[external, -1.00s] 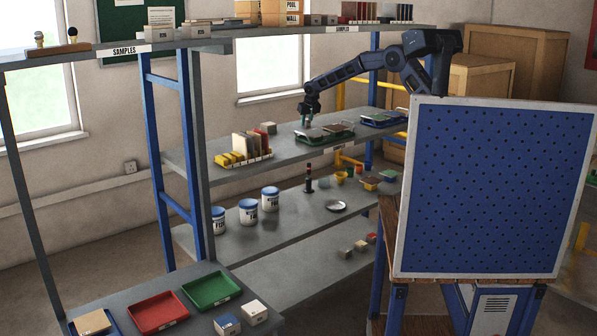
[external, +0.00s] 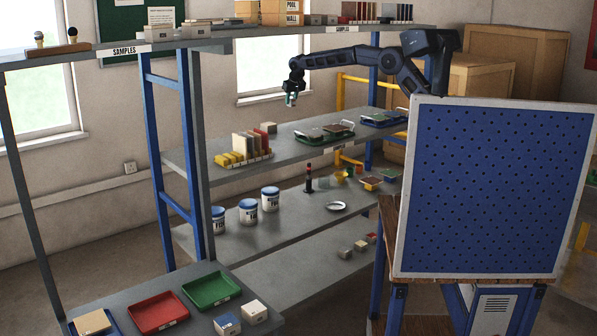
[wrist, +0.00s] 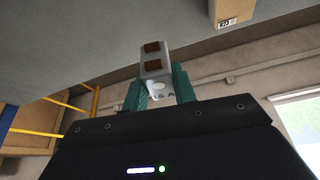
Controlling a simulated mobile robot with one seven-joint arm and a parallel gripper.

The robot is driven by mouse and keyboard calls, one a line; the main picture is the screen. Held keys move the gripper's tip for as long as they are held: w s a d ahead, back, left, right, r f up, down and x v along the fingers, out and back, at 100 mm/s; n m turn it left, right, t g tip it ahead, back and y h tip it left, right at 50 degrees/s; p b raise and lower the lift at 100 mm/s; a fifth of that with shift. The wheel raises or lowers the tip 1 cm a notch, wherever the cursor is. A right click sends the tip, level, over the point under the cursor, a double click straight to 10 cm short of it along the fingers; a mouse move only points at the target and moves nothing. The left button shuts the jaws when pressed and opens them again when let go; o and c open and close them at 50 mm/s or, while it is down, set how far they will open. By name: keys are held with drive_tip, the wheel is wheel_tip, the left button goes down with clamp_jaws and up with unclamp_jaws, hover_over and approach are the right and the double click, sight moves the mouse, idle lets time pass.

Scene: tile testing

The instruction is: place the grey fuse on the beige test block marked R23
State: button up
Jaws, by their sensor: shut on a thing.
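My gripper (wrist: 159,82) is shut on the grey fuse (wrist: 153,62). The fuse is a small pale grey block with two brown patches, and part of a rating ending in "A" shows on it between the teal fingers. In the external view my gripper (external: 291,98) hangs in the air above the middle shelf, in front of the window; the fuse is too small to make out there. A beige block (wrist: 225,8) with a small label is cut off at the top of the wrist view, apart from the fuse. I cannot read its marking.
The middle shelf (external: 285,137) holds green trays (external: 325,133) and a yellow rack of tiles (external: 243,157). The top shelf (external: 250,38) carries sample blocks. Paint tins (external: 248,211) stand below.

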wheel_tip(320, 180, up, 3)
drive_tip(key=n, duration=0.2)
hover_over(267, 123)
drive_tip(key=d, duration=0.2)
drive_tip(key=shift+g, duration=0.3)
drive_tip(key=shift+s+a+f, duration=0.15)
drive_tip(key=shift+f, duration=1.55)
drive_tip(key=shift+s+a+f, duration=0.2)
drive_tip(key=shift+f, duration=1.5)
drive_tip(key=shift+s+a+f, duration=0.15)
drive_tip(key=shift+f, duration=1.55)
drive_tip(key=shift+f, duration=0.15)
drive_tip(key=o, duration=1)
drive_tip(key=v, duration=1.2)
drive_tip(key=shift+d, duration=0.2)
